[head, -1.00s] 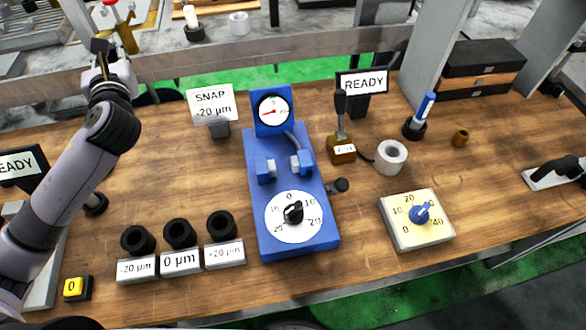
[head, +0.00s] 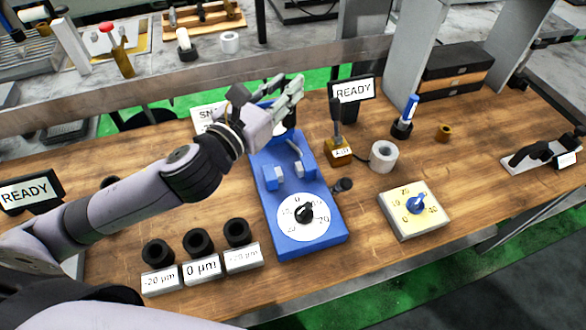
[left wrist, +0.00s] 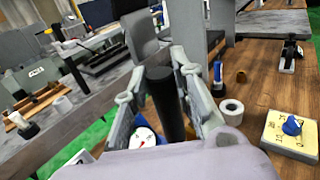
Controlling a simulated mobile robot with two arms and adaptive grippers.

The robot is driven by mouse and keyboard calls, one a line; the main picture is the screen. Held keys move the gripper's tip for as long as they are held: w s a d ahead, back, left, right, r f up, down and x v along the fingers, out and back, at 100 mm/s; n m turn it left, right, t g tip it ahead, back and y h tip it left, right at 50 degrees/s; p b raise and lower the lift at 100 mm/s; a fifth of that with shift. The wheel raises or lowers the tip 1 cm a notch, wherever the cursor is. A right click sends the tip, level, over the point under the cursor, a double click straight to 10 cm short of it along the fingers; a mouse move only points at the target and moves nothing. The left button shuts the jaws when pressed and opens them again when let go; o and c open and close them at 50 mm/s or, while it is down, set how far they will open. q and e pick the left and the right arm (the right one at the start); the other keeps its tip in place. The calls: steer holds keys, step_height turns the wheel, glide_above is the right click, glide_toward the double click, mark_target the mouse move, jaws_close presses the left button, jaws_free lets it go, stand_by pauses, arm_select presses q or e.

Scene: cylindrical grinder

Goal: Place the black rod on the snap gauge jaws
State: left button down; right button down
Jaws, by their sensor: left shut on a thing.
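The blue snap gauge (head: 262,215) stands mid-table, with its two jaws (head: 288,174) apart and nothing between them. Its round setting dial (head: 306,214) is at the near end. My left gripper (head: 297,88) is raised over the far end of the gauge, in front of the upper dial, which it partly hides. In the left wrist view it is shut on the black rod (left wrist: 167,103), which lies between its fingers. The rod cannot be made out in the head view. My right gripper is not in view.
Three black rings (head: 199,242) stand behind labelled blocks left of the gauge. A brass lever box (head: 338,153), a white roll (head: 383,156) and a cream dial box (head: 411,211) lie to its right. The SNAP sign (head: 207,114) is partly covered by my left arm.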

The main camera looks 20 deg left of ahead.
arm_select(q)
step_height(320, 180, down, 19)
steer(key=b, duration=0.4)
steer(key=shift+f, duration=0.1)
steer(key=c, duration=1.3)
jaws_free()
steer(key=shift+c, duration=0.2)
